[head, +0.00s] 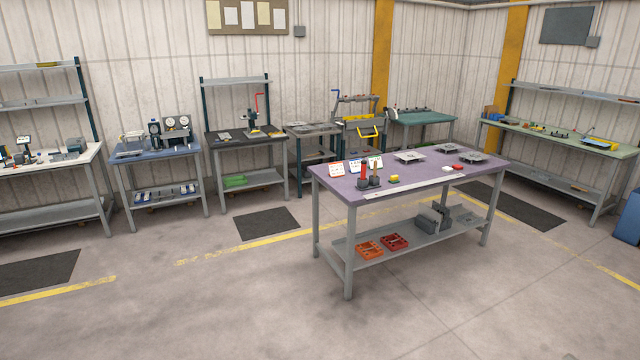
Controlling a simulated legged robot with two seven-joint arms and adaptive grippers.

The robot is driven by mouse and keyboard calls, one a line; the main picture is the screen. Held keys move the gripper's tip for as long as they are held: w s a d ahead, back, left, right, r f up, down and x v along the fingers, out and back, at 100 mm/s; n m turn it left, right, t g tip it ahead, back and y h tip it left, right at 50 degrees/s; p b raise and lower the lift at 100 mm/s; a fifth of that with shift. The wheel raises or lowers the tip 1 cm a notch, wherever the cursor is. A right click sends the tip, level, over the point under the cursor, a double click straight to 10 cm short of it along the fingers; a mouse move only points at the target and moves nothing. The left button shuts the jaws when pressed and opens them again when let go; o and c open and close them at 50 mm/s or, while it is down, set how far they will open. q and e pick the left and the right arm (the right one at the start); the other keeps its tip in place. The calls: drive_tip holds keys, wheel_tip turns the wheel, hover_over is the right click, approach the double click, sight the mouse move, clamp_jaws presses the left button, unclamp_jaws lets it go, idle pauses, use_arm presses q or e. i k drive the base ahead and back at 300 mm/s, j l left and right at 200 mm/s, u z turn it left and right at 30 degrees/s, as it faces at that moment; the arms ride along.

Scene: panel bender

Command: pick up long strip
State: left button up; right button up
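A long, thin, pale strip (408,188) lies flat along the front edge of the purple-topped table (440,158) in the middle right of the head view. It looks like the long strip, though it is small at this distance. Neither of my grippers is in view. The table stands some way off across open floor.
The purple table also bears dark holders with red and wooden handles (364,176), a yellow block (394,178), small cards and several metal plates (409,157). Red bins (394,242) sit on its lower shelf. Other workbenches (245,138) line the walls. The floor in front is clear.

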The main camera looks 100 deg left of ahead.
sight(429, 182)
drive_tip(key=u, duration=2.6)
drive_tip(key=j+z, duration=0.55)
drive_tip(key=j, duration=0.2)
drive_tip(key=i+j+z, duration=0.1)
drive_tip(key=j+z, duration=0.85)
drive_tip(key=j, duration=0.2)
drive_tip(key=j+z, duration=0.5)
drive_tip(key=k+j+z, duration=0.25)
drive_tip(key=j+z, duration=0.25)
drive_tip(key=j, duration=0.15)
drive_tip(key=i+j+z, duration=0.2)
drive_tip(key=j+z, duration=0.25)
drive_tip(key=j, duration=0.45)
drive_tip(key=j+z, duration=0.45)
drive_tip(key=j, duration=0.45)
drive_tip(key=k+j+z, duration=0.1)
drive_tip(key=j+z, duration=0.3)
drive_tip(key=j, duration=0.5)
drive_tip(key=i+j, duration=0.1)
drive_tip(key=j, duration=1.2)
drive_tip(key=i+j+u, duration=0.1)
drive_tip(key=j, duration=0.55)
drive_tip(key=i+j, duration=0.15)
drive_tip(key=j, duration=0.5)
drive_tip(key=j+u, duration=0.25)
drive_tip(key=u, duration=0.15)
drive_tip(key=j+u, duration=0.55)
drive_tip(key=u, duration=0.25)
drive_tip(key=i+l, duration=0.05)
